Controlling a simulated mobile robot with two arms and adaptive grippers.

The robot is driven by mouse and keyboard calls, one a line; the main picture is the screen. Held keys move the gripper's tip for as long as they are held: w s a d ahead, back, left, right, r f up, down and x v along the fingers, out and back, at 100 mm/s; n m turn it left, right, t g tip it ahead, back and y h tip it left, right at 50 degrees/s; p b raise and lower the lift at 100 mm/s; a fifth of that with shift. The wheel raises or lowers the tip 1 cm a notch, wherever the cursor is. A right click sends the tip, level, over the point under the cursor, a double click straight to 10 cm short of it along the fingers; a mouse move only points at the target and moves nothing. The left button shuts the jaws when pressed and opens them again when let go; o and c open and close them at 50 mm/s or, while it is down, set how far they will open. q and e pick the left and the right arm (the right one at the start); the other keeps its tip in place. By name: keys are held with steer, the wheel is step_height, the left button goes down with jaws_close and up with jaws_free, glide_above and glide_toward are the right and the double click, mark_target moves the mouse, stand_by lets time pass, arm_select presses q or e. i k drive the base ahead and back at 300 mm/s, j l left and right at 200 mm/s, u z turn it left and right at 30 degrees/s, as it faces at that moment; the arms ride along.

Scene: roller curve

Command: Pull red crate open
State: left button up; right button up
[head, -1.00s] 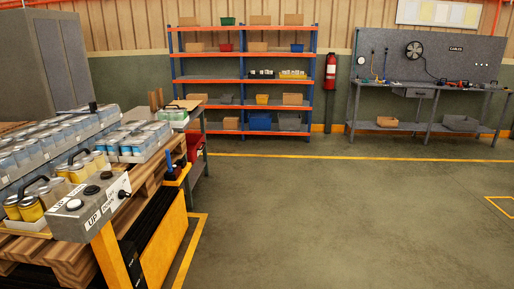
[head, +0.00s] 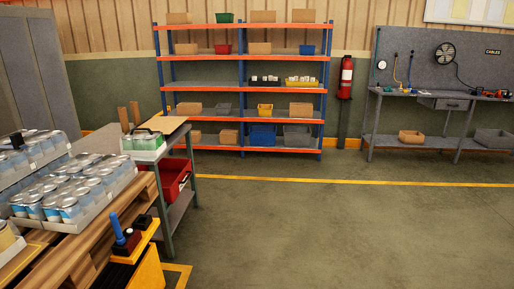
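A red crate (head: 173,180) sits under the top of a small grey-green table (head: 193,200) at the left of the head view. Its front and part of its rim show; the tabletop and the wooden pallet in front hide the rest. A smaller red bin (head: 223,48) stands high on the orange and blue shelving. Neither of my grippers is in view.
Shelving (head: 240,110), a fire extinguisher (head: 346,78) and a workbench (head: 450,100) line the back. The floor (head: 350,230) at centre and right is clear.

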mark_target(175, 173)
steer(key=i, duration=2)
